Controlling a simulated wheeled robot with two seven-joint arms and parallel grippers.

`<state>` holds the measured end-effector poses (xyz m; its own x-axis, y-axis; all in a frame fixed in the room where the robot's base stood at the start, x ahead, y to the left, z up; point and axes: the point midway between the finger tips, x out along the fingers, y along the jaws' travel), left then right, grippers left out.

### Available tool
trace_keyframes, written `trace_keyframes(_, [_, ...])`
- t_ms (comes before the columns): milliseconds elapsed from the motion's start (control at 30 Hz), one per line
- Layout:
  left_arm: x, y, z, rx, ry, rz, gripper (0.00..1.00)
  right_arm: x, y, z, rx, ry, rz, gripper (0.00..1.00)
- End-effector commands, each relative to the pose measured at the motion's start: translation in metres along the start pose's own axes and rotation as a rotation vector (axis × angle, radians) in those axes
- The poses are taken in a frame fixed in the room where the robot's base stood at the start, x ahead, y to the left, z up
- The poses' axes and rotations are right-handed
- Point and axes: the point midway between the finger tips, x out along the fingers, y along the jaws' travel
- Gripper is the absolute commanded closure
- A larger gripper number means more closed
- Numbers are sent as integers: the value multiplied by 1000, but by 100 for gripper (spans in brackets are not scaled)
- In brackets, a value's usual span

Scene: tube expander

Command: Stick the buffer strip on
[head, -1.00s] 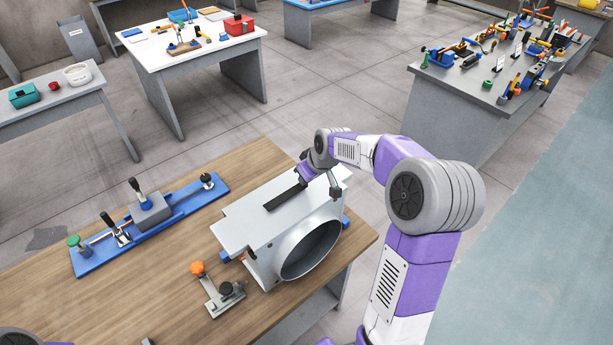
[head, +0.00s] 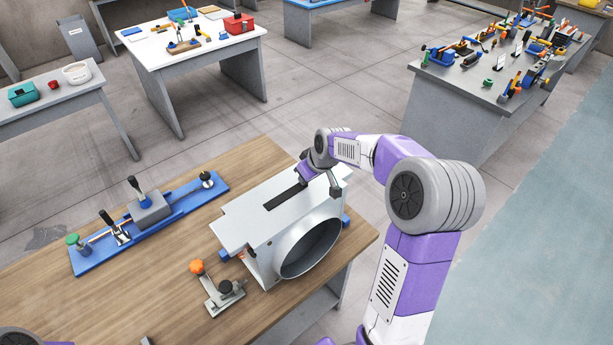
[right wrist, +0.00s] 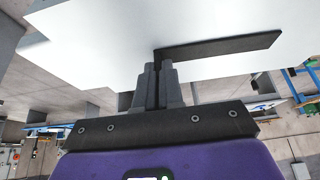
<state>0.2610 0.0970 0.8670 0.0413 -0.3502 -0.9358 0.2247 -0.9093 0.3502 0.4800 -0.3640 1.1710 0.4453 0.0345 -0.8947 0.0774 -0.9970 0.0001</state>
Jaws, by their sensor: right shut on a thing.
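The black buffer strip (head: 284,196) lies along the flat top of the grey metal duct piece (head: 245,218), whose round opening faces the front right. My right gripper (head: 301,181) is at the strip's far end, low over the top plate. In the right wrist view its fingers (right wrist: 158,62) are closed together on one end of the strip (right wrist: 225,45), which extends to the right against the pale plate (right wrist: 110,25). I cannot tell whether the strip's whole underside touches the plate. My left gripper is out of view.
A blue clamp fixture (head: 150,222) lies on the wooden table (head: 110,305) to the left. An orange-knobbed toggle clamp (head: 220,292) stands in front of the duct. Bare tabletop lies between the fixture and the duct. Other benches stand farther back.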

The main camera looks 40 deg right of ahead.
Motion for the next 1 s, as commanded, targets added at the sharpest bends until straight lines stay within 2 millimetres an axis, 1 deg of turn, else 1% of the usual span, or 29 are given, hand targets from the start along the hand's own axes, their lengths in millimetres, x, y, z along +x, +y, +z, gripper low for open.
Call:
trace_keyframes(433, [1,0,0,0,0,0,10,2,0,1,0,-3,-1,100])
trace_keyframes(467, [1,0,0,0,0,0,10,2,0,1,0,-3,-1,90])
trace_keyframes(500, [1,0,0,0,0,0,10,2,0,2,0,-4,-1,84])
trace_keyframes(633, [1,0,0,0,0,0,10,1,0,1,0,-3,-1,64])
trace_keyframes(900, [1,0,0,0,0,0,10,0,0,1,0,-1,0,63])
trace_keyframes(1000, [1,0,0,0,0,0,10,-6,0,0,0,1,1,63])
